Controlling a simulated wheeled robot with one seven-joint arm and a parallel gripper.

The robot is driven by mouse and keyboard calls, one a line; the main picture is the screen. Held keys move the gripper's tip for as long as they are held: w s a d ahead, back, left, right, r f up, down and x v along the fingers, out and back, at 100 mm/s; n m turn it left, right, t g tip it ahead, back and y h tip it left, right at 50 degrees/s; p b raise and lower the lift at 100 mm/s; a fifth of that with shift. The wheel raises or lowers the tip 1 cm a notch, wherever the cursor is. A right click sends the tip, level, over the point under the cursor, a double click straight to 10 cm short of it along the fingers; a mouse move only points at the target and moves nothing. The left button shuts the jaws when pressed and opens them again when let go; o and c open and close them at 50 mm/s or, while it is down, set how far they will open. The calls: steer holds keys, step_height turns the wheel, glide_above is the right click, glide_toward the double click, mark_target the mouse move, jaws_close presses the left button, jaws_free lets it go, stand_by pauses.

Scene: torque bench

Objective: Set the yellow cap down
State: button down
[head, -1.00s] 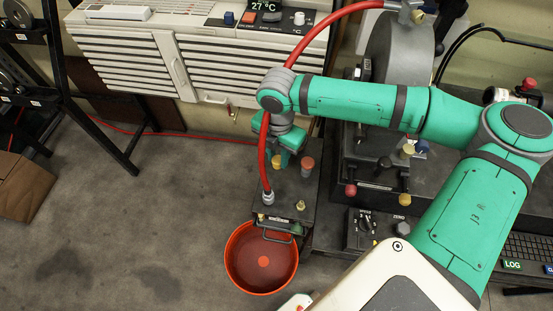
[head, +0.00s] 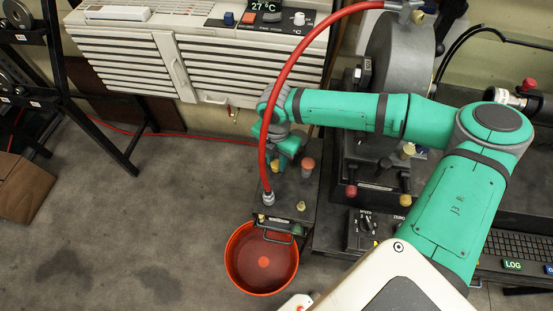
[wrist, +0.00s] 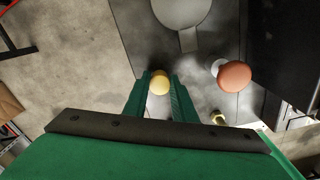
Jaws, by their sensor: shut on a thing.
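The yellow cap (wrist: 160,83) is round and sits between the two green fingertips of my gripper (wrist: 160,92) in the wrist view. My gripper is shut on it. In the head view my gripper (head: 284,162) is over the back part of the small dark plate (head: 285,189).
A salmon-coloured knob (head: 308,164) stands right beside my gripper; it also shows in the wrist view (wrist: 234,75). A red hose (head: 283,80) arches close to my wrist and ends on the plate. An orange bucket (head: 261,262) stands at the plate's front edge.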

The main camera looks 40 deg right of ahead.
mark_target(277, 162)
steer(key=c, duration=1.5)
jaws_free()
steer(key=shift+f, duration=0.1)
steer(key=shift+o, duration=0.2)
steer(key=shift+w+d, duration=0.1)
steer(key=shift+r, duration=0.4)
step_height(277, 162, up, 12)
steer(key=shift+f, duration=0.15)
